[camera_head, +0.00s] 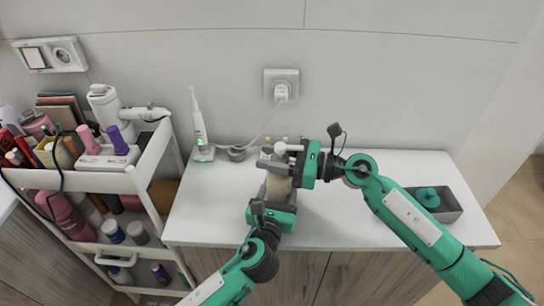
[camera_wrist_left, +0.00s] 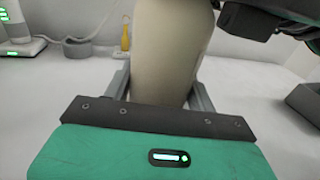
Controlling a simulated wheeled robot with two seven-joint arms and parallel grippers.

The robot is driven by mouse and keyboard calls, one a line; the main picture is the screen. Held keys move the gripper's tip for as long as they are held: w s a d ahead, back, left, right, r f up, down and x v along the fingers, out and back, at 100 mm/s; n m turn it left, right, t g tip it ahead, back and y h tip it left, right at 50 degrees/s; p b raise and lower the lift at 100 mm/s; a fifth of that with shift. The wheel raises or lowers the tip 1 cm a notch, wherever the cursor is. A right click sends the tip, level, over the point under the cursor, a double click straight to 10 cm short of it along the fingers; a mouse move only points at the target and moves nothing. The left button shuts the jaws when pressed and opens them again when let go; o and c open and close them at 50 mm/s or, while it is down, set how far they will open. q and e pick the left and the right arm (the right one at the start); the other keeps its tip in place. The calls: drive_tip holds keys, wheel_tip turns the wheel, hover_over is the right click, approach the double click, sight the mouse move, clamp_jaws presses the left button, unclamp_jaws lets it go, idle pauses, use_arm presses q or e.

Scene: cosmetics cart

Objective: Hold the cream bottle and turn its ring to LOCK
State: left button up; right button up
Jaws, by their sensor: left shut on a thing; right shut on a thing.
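The cream bottle (camera_head: 277,187) stands upright on the white counter, a beige body with a pale pump head (camera_head: 284,148) on top. In the left wrist view the bottle's body (camera_wrist_left: 168,50) fills the middle. My left gripper (camera_head: 274,198) is shut on the bottle's lower body from the front; its fingers (camera_wrist_left: 160,95) lie on either side of it. My right gripper (camera_head: 285,162) comes in from the right and is shut at the top of the bottle, around the ring area below the pump head. The ring and its markings are hidden by the right gripper.
An electric toothbrush (camera_head: 198,125) stands on its charger at the back left, with a grey cup-like holder (camera_head: 237,153) beside it. A full cosmetics cart (camera_head: 145,180) stands at left. A grey tray (camera_head: 447,213) with a green object is at right. The counter between is clear.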

drive_tip(key=shift+s+n+g, duration=0.1)
drive_tip(key=shift+n+g, duration=0.7)
drive_tip(key=shift+g, duration=0.4)
drive_tip(key=o, duration=1)
drive_tip(key=shift+d, duration=0.15)
drive_tip(key=d, duration=1.1)
drive_tip(key=shift+s+d, duration=0.35)
drive_tip(key=shift+s, duration=0.05)
use_arm(q)
drive_tip(key=o, duration=1.3)
